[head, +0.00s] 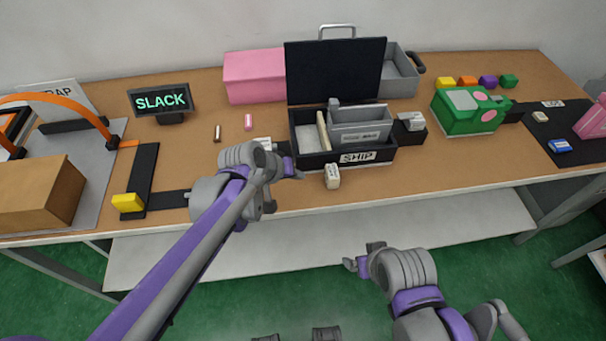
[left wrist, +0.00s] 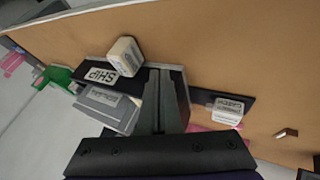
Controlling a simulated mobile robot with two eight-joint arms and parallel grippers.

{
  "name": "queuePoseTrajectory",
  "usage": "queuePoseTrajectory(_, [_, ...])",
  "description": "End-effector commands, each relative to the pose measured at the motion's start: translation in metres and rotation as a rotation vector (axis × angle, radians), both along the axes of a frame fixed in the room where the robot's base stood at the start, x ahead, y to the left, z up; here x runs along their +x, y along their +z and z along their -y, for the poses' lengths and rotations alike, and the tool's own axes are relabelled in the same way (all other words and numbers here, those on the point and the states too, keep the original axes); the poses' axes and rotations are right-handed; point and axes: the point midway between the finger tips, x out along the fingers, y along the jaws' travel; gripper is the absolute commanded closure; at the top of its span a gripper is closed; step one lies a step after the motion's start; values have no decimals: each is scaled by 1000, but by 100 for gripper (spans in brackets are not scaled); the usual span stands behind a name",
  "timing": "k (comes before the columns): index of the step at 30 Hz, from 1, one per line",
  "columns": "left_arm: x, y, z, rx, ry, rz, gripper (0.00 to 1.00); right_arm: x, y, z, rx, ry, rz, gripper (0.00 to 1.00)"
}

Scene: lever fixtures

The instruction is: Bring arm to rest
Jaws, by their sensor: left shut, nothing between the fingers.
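My left arm reaches in from the left over the table. Its gripper (head: 292,168) is at the front left corner of the black SHIP box (head: 385,158), shut and empty. In the left wrist view the fingers (left wrist: 160,100) are together, in front of the SHIP box (left wrist: 122,83); whether they touch it I cannot tell. My right gripper (head: 358,262) is low, in front of the table's front edge and apart from it. Its fingers are too small to tell whether they are open.
A small whitish block (head: 332,176) stands before the box. A yellow-handled lever (head: 128,203), a SLACK sign (head: 160,101) and an orange strap arch (head: 62,97) are at left. A green case (head: 468,113) is at right.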

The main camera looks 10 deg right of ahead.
Motion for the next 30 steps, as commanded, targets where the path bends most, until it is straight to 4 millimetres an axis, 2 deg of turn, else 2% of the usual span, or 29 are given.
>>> queuePoseTrajectory(1, [-5, 12, -6, 0, 1, 0, 100, 0, 3, 0, 0, 0, 1, 14])
queuePoseTrajectory(3, [-11, 24, -13, 0, 0, 0, 100, 1, 5, 0, 0, 0, 1, 14])
queuePoseTrajectory(9, [-23, 49, -28, -1, 0, 0, 100, 1, 8, 0, 0, 0, 3, 14])
queuePoseTrajectory(14, [-27, 57, -33, -1, 0, 0, 100, 1, 9, 0, 0, 0, 3, 14])
queuePoseTrajectory(23, [-31, 59, -40, 9, 4, 2, 100, 1, 11, 0, 0, 0, 4, 14])
queuePoseTrajectory(26, [-47, 63, -62, 50, 24, 7, 100, 3, 19, 0, 0, 0, 6, 14])
queuePoseTrajectory(30, [-92, 68, -118, 159, 77, 20, 100, 6, 38, 0, 0, 0, 14, 14])
